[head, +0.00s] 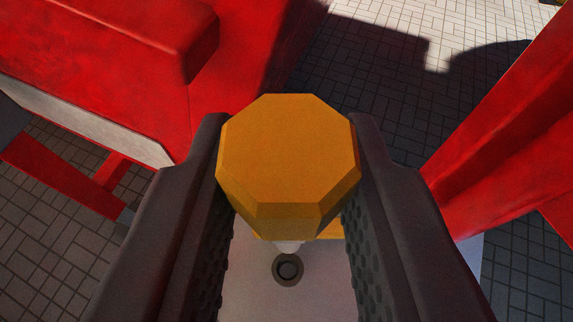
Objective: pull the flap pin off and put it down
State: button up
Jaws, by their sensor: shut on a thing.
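The flap pin has a faceted orange knob (288,148) in the middle of the head view. My gripper (288,170) is shut on it, with one dark finger on each side. A short pale piece shows just below the knob, and a round dark hole or socket (288,269) lies under it on a pale grey surface (258,285). The knob hides most of what is beneath it, so I cannot tell whether the pin's shaft is in or out of a hole.
A red machine body (110,50) with a pale edge fills the left. A red beam (510,130) slants along the right. Shadowed paving (350,65) lies below, sunlit at the top. A bit of orange-yellow shows behind the knob near the right finger.

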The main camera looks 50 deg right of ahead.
aim_at(287, 168)
jog(key=shift+r+p, duration=1.55)
